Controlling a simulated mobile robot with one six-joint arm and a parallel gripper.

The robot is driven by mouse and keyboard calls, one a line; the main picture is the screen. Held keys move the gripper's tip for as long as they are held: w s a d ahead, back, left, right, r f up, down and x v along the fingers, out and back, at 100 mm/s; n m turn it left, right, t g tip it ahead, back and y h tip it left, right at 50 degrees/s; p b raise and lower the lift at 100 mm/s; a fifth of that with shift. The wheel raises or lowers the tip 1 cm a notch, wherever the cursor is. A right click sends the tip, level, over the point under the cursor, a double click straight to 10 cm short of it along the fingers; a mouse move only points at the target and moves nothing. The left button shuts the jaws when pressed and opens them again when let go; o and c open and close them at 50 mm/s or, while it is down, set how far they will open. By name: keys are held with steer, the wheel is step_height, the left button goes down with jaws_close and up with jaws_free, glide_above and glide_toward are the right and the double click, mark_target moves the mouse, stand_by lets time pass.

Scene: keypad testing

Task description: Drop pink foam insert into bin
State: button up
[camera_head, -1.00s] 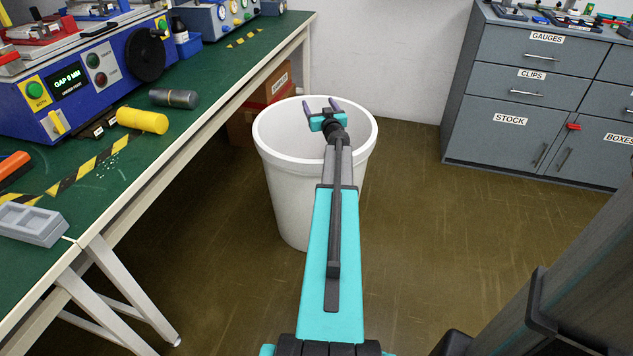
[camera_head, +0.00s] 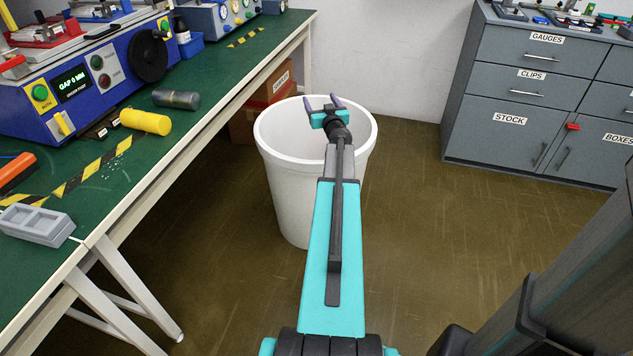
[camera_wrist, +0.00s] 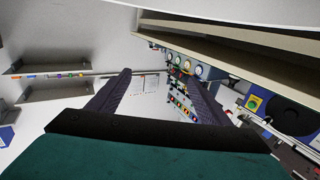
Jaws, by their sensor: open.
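The white bin (camera_head: 292,190) stands on the floor beside the green workbench. My gripper (camera_head: 321,102) is over the bin's mouth, with its two fingers apart and nothing between them. In the wrist view my gripper (camera_wrist: 160,90) also shows open and empty. The pink foam insert is not visible in any view. The bottom of the bin is hidden by its wall and by my arm.
The workbench (camera_head: 200,95) at the left holds a blue machine (camera_head: 75,90), a yellow cylinder (camera_head: 145,122), a grey cylinder (camera_head: 176,99) and a grey block (camera_head: 38,224). Grey cabinets (camera_head: 530,100) stand at the right. The floor between is clear.

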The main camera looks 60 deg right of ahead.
steer(key=w+a+r+p+v, duration=0.1)
steer(key=a+p+v, duration=0.1)
steer(key=v, duration=1)
steer(key=shift+w, duration=0.25)
steer(key=shift+w+a+r, duration=0.1)
steer(key=shift+r, duration=0.05)
stand_by(0.8)
